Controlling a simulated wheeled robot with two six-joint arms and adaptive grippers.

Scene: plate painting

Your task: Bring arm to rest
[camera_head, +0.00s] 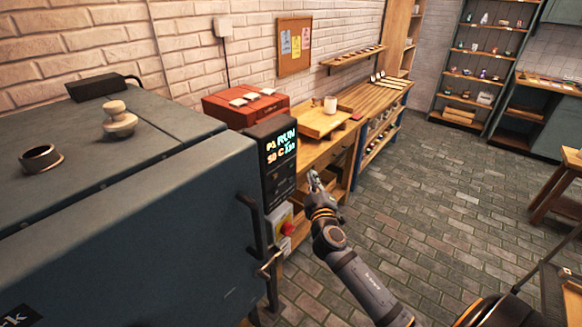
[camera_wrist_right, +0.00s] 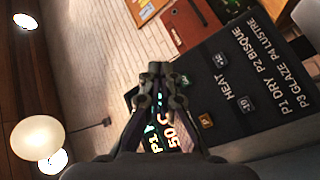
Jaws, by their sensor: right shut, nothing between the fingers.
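My right gripper (camera_head: 314,181) is raised in front of the kiln's control panel (camera_head: 280,160), at the right side of the big dark kiln (camera_head: 130,215). It is shut and holds nothing. In the right wrist view the closed fingertips (camera_wrist_right: 161,75) sit in front of the panel (camera_wrist_right: 235,90), which shows white labels such as DRY, BISQUE, GLAZE and LUSTRE. The lit display (camera_wrist_right: 165,133) is partly hidden behind the fingers. In the head view the display reads RUN with more lit characters below. I cannot tell whether the fingers touch the panel. My left gripper is not in view.
The brick floor (camera_head: 440,190) to the right is free.

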